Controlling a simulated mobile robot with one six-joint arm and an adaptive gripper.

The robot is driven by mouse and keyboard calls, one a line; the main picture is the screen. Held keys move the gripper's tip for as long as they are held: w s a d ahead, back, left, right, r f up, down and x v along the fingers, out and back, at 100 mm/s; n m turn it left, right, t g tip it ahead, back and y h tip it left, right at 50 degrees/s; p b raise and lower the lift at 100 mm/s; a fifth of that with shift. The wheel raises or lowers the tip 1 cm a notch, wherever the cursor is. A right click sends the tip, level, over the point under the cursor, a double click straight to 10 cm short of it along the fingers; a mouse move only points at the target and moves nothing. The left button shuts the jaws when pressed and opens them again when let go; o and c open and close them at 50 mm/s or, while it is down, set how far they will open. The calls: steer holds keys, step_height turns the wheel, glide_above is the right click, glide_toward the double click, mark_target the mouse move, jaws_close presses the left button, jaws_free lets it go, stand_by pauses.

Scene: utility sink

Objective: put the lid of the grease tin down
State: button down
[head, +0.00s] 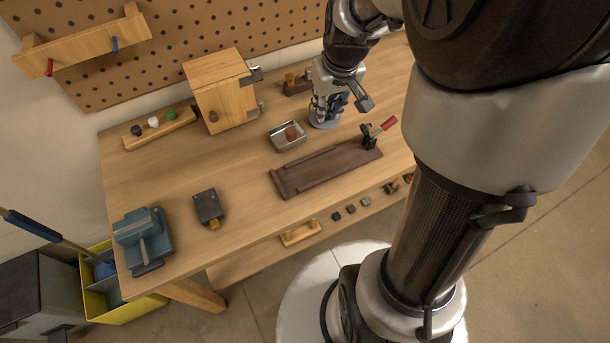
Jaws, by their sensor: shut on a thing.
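My gripper (328,108) is low over the back right of the workbench, to the right of a small metal tray. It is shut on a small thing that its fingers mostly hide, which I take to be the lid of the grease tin. A round blue-grey shape (324,123) shows just under the fingers, close to the bench top. I cannot tell whether this is the lid, the tin or both, nor whether the lid touches what is below it.
The metal tray (286,136) holds a reddish-brown piece. A dark wooden board (318,172) with a red-handled clamp (376,132) lies in front. A wooden cabinet (222,92) stands behind left; a small block holder (297,85) is behind. The left-middle bench top (160,175) is clear.

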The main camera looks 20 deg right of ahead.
steer(key=shift+d+f+b, duration=0.1)
steer(key=shift+f+b, duration=3.5)
steer(key=shift+f, duration=6.4)
steer(key=shift+f, duration=0.2)
steer(key=c, duration=1.5)
jaws_free()
steer(key=shift+r, duration=0.1)
steer(key=shift+o, duration=0.2)
steer(key=shift+r, duration=0.1)
